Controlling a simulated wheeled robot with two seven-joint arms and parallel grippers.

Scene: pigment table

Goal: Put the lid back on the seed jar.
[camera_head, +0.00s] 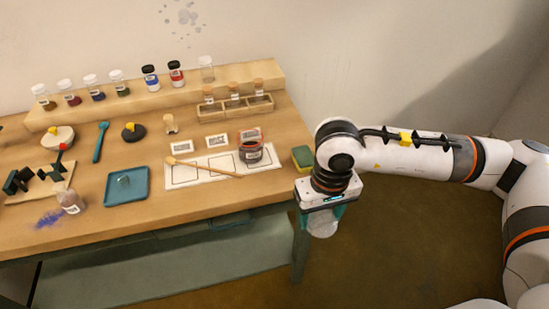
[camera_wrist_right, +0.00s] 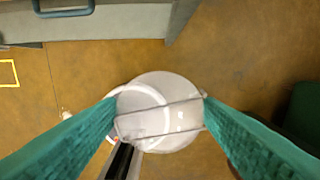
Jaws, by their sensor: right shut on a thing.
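My right gripper (camera_head: 325,208) is off the right end of the table, above the floor. It is shut on a pale, round, translucent thing (camera_head: 323,224) that looks like a lid. In the right wrist view this pale lid (camera_wrist_right: 158,135) lies between the two green fingers of the right gripper (camera_wrist_right: 160,100), with thin bars across it. A glass jar (camera_head: 250,153) with dark contents, a label and a reddish rim stands on the white mat's right part; it looks like the seed jar. Whether its top is open is too small to tell. My left gripper is not in view.
A wooden spoon (camera_head: 205,168) lies across the white mat (camera_head: 183,180), left of the jar. A green and yellow sponge (camera_head: 302,157) is near the table's right edge. Corked jars (camera_head: 233,91) stand behind. A blue tray (camera_head: 127,188) and a tipped vial (camera_head: 70,202) with spilled blue powder are left.

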